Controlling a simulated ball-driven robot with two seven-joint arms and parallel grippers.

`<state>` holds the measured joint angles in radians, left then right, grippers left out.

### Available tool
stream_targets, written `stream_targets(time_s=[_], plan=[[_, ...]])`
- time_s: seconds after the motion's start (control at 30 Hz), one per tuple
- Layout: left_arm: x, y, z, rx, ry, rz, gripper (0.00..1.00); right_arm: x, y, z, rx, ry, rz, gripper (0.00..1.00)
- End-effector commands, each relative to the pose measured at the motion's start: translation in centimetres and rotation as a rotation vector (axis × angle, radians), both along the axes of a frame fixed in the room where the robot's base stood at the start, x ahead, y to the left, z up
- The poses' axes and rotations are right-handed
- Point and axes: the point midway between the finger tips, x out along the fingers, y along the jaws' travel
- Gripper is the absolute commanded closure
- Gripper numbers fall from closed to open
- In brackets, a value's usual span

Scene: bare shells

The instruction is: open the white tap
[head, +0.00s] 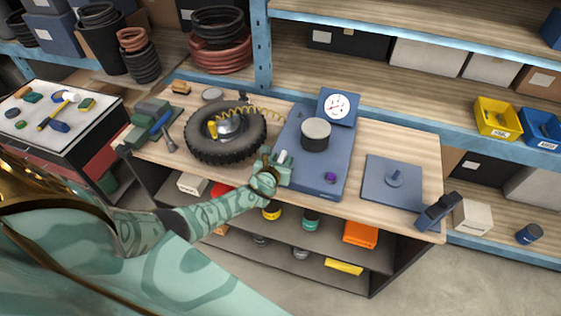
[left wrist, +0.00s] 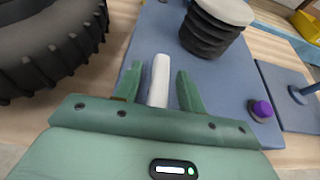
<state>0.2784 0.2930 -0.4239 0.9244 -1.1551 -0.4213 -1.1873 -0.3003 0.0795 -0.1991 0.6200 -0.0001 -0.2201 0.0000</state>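The white tap (left wrist: 160,76) shows in the left wrist view as a short, rounded white lever in front of a blue base plate. My left gripper (left wrist: 158,92) is open, with one green finger on each side of the lever and a narrow gap to both. In the head view the white tap (head: 282,156) is a small pale piece at the left edge of the blue plate (head: 307,182), with my left gripper (head: 275,166) right at it. The lower part of the tap is hidden by the gripper. My right gripper is not in view.
A black tyre (head: 199,152) lies close to the left of my gripper. A dark ribbed cylinder with a pale top (head: 315,132), a dial gauge (head: 338,106) and a purple knob (head: 330,178) are on the blue plate. A flat blue plate with a peg (head: 391,187) lies to the right.

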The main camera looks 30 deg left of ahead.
Motion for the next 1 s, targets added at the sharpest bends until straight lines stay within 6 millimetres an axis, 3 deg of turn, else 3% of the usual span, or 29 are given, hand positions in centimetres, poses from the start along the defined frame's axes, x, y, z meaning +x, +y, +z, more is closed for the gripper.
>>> stream_targets(time_s=[0.1,0.23,0.67,1.0], plan=[[-0.01,-0.01,0.05,0.000,0.000,0.000,0.63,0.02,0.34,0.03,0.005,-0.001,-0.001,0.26],[-0.02,-0.02,0.04,0.000,0.000,0.000,0.99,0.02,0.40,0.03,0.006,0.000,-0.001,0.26],[-0.01,-0.14,0.02,-0.002,0.000,0.055,1.00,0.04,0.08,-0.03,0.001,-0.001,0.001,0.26],[0.12,-0.40,-0.14,-0.004,0.000,0.298,1.00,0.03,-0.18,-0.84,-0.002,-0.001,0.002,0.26]])
